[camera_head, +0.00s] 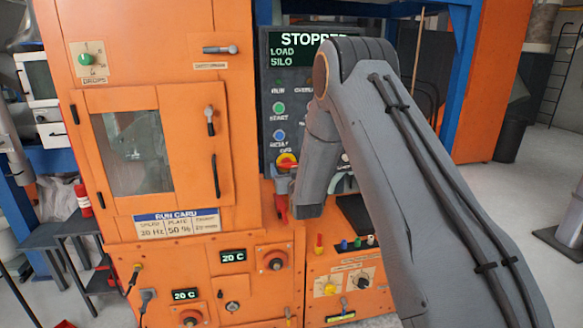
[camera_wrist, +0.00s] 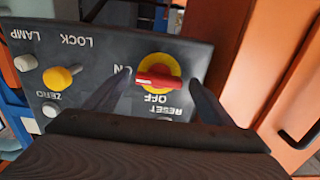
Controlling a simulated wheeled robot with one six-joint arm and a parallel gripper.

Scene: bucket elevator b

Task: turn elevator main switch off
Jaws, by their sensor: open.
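The main switch is a red handle on a yellow disc (camera_wrist: 157,68). In the wrist view its handle lies crosswise, in line with the partly hidden ON label at its left; the OFF label (camera_wrist: 158,98) is below it. The labels appear upside down. The switch (camera_head: 286,161) also shows in the head view, on the dark panel beside my arm. My gripper (camera_wrist: 158,84) is open, its fingers to the left and right of the handle. I cannot tell whether either finger touches it. My forearm covers the panel's right part in the head view.
A dark panel with a STOPPED display (camera_head: 300,40) carries green START (camera_head: 279,108) and blue (camera_head: 279,135) buttons. An orange cabinet (camera_wrist: 222,55) wall stands close on the right there.

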